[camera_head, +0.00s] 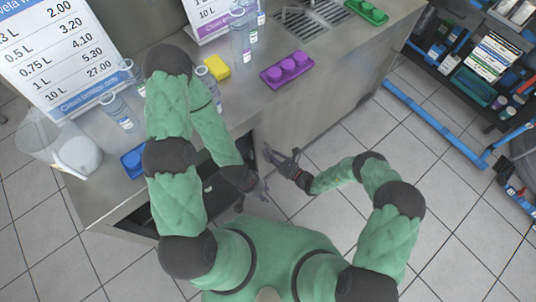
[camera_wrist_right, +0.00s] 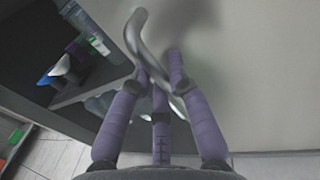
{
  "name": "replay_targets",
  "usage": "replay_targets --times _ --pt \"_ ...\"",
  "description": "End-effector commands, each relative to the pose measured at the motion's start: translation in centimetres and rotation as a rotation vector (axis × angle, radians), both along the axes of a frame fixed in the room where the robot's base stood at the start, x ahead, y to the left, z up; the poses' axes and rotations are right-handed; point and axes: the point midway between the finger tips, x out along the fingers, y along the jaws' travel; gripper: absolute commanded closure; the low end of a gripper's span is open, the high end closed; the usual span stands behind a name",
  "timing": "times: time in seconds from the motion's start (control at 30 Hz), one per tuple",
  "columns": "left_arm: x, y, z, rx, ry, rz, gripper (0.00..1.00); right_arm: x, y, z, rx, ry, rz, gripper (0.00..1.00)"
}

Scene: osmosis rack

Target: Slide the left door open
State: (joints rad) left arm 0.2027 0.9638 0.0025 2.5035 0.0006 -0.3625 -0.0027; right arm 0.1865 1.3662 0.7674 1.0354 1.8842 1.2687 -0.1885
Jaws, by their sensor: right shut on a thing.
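A grey steel door panel (camera_wrist_right: 235,70) fills the right of the right wrist view, with a curved silver door handle (camera_wrist_right: 140,38) on it. In the head view the counter's grey front (camera_head: 305,118) is to the right of a dark opening (camera_head: 205,185). My right gripper (camera_head: 276,157) is at the counter front, by the opening's right edge. In the right wrist view its purple fingers (camera_wrist_right: 162,75) are shut around the handle. My left gripper (camera_head: 262,190) is lower, in front of the opening and apart from the handle; its finger gap is too small to judge.
The right wrist view shows shelves (camera_wrist_right: 95,88) with several containers inside the opening. Bottles, a yellow block (camera_head: 217,67) and a purple tray (camera_head: 287,69) stand on the counter. A dark shelf unit (camera_head: 480,65) is at the far right.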

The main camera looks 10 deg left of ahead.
Motion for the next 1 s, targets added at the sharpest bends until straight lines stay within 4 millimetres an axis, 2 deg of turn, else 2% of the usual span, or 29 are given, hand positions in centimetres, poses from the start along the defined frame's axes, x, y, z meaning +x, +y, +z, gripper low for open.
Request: replay_targets --times 0.17,0.2,0.23,0.67,0.77,1.0 --pt "0.0 0.0 0.0 0.000 0.000 0.000 0.60 0.0 0.0 -0.1 -0.002 0.002 -0.001 1.00" --pt "0.0 0.0 0.0 0.000 0.000 0.000 0.60 0.0 0.0 -0.1 -0.002 0.002 -0.001 0.76" --pt "0.0 0.0 0.0 0.000 0.000 0.000 0.60 0.0 0.0 -0.1 -0.002 0.002 -0.001 0.71" --pt "0.0 0.0 0.0 0.000 -0.001 0.000 0.60 -0.3 -0.6 -0.1 -0.001 0.002 -0.003 0.71" --pt "0.0 0.0 0.0 0.000 0.000 0.000 0.60 -0.8 -1.7 -0.1 0.000 0.004 -0.004 0.71" --pt "0.0 0.0 0.0 0.000 0.000 0.000 0.60 -2.8 -5.9 -0.1 -0.001 0.004 -0.007 0.71"
